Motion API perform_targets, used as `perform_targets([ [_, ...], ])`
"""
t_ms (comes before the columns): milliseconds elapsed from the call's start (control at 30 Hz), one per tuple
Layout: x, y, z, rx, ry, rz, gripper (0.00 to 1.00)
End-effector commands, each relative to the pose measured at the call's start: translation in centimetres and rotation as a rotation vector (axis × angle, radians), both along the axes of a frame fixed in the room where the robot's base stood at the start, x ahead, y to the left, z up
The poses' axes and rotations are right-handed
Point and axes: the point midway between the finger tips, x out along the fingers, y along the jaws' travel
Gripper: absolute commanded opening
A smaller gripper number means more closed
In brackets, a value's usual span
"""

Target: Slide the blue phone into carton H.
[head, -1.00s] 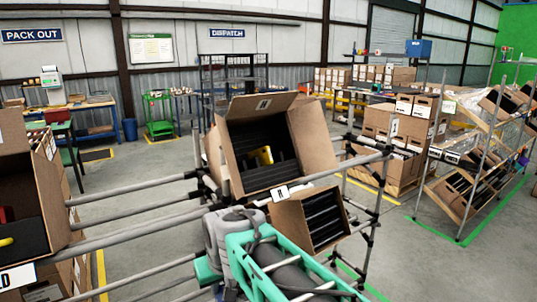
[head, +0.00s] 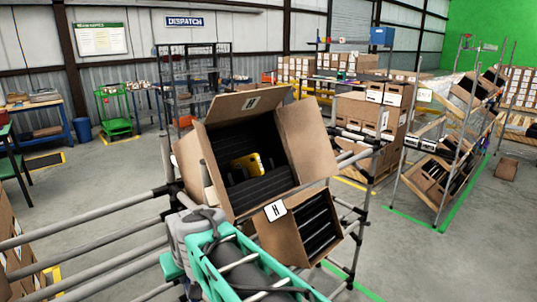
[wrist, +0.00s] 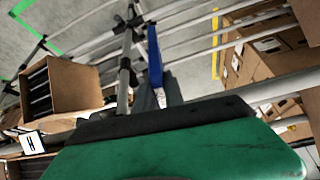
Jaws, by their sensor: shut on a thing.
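Carton H (head: 303,133) is a brown tilted box in the middle of the head view, its mouth facing me and its top flap raised. It carries an H label (head: 276,210) on its front lip and another on the flap. Dark ribbed slots and a yellow object (head: 245,165) show inside it. In the wrist view my gripper (wrist: 152,93) is shut on the blue phone (wrist: 155,55), a narrow blue strip seen nearly edge-on, away from any carton mouth. The fingers are mostly hidden behind the green gripper body. In the head view my arm hides the gripper and phone.
A smaller carton with dark slots (head: 312,230) sits just below carton H; it also shows in the wrist view (wrist: 62,88). Grey rack rails (head: 85,225) run at the left. A rack of tilted cartons (head: 433,178) stands at the right. Floor between is clear.

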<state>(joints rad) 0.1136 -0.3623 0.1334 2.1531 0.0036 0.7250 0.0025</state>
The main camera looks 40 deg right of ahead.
Motion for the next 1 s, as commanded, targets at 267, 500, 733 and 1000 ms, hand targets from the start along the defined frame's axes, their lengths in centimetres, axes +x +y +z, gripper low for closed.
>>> perform_targets([
  [267,-4.3,-13.8,-3.7,-0.038,-0.124,-0.347,0.0],
  [500,-10.8,-25.8,-5.0,-0.107,-0.223,-0.647,0.0],
  [733,-15.0,-33.9,-3.6,-0.17,-0.314,-0.741,0.0],
  [1000,-14.9,-40.0,2.1,-0.209,-0.436,-0.631,0.0],
])
